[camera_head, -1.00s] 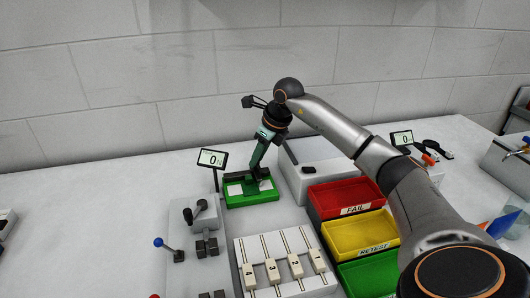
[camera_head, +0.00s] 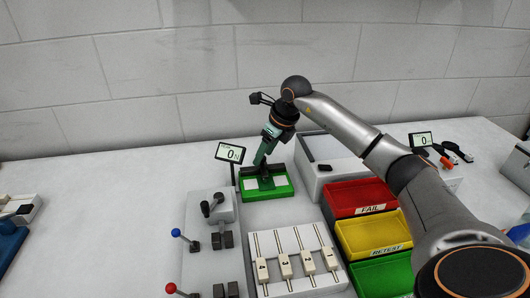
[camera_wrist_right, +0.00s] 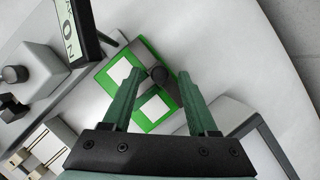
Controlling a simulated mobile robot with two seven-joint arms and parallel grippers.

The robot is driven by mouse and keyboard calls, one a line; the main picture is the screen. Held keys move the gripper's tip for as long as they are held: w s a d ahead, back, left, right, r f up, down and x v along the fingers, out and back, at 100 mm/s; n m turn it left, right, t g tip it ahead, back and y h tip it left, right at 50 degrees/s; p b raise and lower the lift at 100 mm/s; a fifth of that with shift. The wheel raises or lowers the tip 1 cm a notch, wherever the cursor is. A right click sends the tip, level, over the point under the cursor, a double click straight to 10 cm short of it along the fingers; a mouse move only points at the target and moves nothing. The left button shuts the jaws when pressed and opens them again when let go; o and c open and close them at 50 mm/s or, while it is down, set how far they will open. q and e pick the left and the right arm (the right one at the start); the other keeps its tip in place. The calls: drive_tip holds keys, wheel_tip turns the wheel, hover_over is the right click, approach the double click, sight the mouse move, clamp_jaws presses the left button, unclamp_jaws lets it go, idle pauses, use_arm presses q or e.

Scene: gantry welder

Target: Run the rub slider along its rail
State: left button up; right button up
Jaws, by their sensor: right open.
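The rub fixture is a green base (camera_head: 283,190) with white pads and a dark grey bar across it; it also shows in the right wrist view (camera_wrist_right: 170,119). A dark round knob (camera_wrist_right: 159,75), probably the slider's, stands over the bar. My right gripper (camera_head: 259,163) points down over the fixture. In the right wrist view its fingers (camera_wrist_right: 159,77) are apart with the knob between their tips. I cannot tell whether they touch it or how low they reach. In the head view the gripper hides part of the bar and slider. My left gripper is not in view.
A display reading 0 (camera_head: 230,152) stands just left of the fixture. A grey box (camera_head: 312,172) is close on its right. Red (camera_head: 340,213), yellow (camera_head: 357,249) and green bins are at right. Numbered sliders (camera_head: 286,270) and a lever panel (camera_head: 214,262) lie in front.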

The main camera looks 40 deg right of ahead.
drive_tip(key=v, duration=1.2)
drive_tip(key=shift+s+r+p, duration=0.15)
drive_tip(key=shift+r+p, duration=0.05)
drive_tip(key=shift+p, duration=0.15)
drive_tip(key=shift+f, duration=0.1)
